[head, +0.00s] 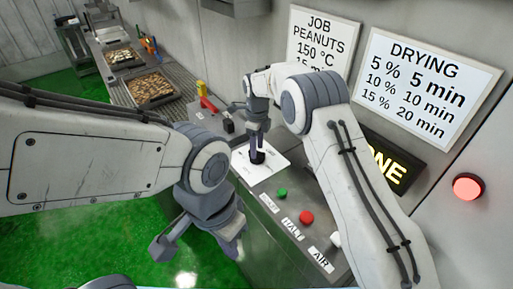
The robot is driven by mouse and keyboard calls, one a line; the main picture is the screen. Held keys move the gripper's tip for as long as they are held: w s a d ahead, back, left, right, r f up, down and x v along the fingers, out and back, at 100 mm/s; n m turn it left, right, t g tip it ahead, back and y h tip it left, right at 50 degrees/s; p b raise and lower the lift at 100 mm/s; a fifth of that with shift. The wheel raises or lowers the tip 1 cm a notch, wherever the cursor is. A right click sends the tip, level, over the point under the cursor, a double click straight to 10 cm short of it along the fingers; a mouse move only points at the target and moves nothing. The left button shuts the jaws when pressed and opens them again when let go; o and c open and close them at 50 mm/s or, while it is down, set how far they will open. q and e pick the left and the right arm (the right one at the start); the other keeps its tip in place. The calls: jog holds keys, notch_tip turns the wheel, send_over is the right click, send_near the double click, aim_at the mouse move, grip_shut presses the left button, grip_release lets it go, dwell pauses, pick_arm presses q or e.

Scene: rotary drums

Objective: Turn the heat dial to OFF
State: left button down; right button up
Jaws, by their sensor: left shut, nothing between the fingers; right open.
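The heat dial (257,157) is a small dark knob on a white marked plate (265,173) on the console. My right gripper (258,146) is open and points down right at the dial. Its fingers cover part of the knob, and I cannot tell whether they touch it. The dial's pointer and the plate's markings are too small or hidden to read. My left gripper (232,246) is shut and empty, low over the green floor in front of the console, well apart from the dial.
A green button (282,192), a red button (306,217) labelled HALT and a white AIR control (336,240) sit nearer on the console. A red-and-yellow lever (206,100) stands beyond the dial. A lit red lamp (467,187) and signs are on the wall. Trays (150,88) stand far left.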

jog(key=shift+f, duration=1.05)
jog(key=shift+c, duration=0.3)
grip_shut()
